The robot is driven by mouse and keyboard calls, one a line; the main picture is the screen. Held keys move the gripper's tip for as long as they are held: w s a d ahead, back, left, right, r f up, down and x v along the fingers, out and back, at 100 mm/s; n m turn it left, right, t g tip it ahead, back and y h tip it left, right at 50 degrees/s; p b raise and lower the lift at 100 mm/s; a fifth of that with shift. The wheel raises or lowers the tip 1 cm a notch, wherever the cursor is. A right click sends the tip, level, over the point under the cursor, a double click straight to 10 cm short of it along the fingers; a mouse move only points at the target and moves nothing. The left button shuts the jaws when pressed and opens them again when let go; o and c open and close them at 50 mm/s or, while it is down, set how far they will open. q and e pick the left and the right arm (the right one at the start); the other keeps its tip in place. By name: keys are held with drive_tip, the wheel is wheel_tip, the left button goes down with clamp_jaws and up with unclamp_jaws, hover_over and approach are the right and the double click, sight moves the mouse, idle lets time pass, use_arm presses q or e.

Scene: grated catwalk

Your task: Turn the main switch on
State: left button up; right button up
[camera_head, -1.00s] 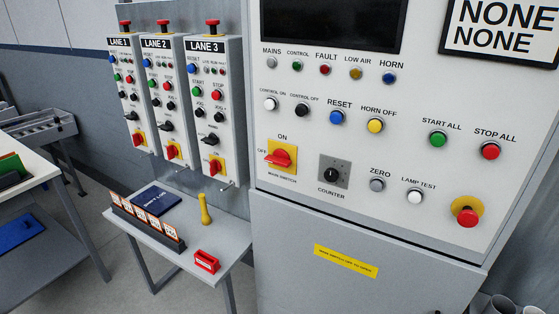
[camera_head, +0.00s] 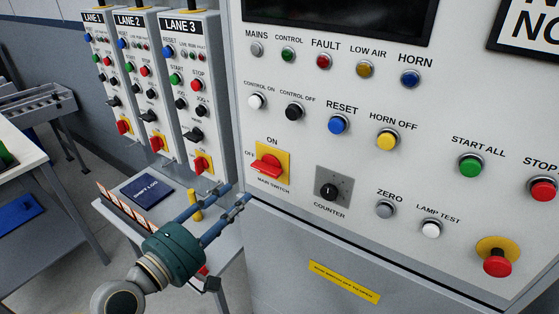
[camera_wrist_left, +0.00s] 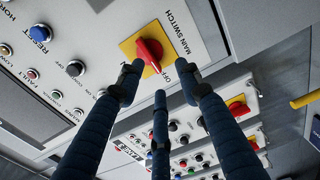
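The main switch is a red rotary handle (camera_head: 267,166) on a yellow plate, low on the left of the large grey panel (camera_head: 300,140). Its handle lies roughly sideways, towards the OFF label; ON is printed above. It shows in the left wrist view (camera_wrist_left: 149,52), just beyond the fingertips. My left gripper (camera_head: 236,194) is open and empty, with its blue fingers spread below and left of the switch. The fingers look apart from the handle in the left wrist view. My right gripper is not in view.
Lane boxes (camera_head: 190,90) stand to the left. A small table (camera_head: 110,207) below holds a blue shift log (camera_head: 147,188) and a yellow object (camera_head: 195,205).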

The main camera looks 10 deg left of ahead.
sight(263, 171)
use_arm(q)
drive_tip(key=w+d+p, duration=0.1)
drive_tip(key=w, duration=0.1)
drive_tip(key=w+d+r+p, duration=0.1)
drive_tip(key=w, duration=0.2)
drive_tip(key=w+d+r+p, duration=0.1)
drive_tip(key=w, duration=0.2)
drive_tip(key=shift+d+r, duration=0.1)
drive_tip(key=shift+d, duration=0.15)
drive_tip(key=shift+w+d, duration=0.25)
drive_tip(key=shift+w, duration=0.45)
drive_tip(key=shift+c, duration=0.5)
clamp_jaws()
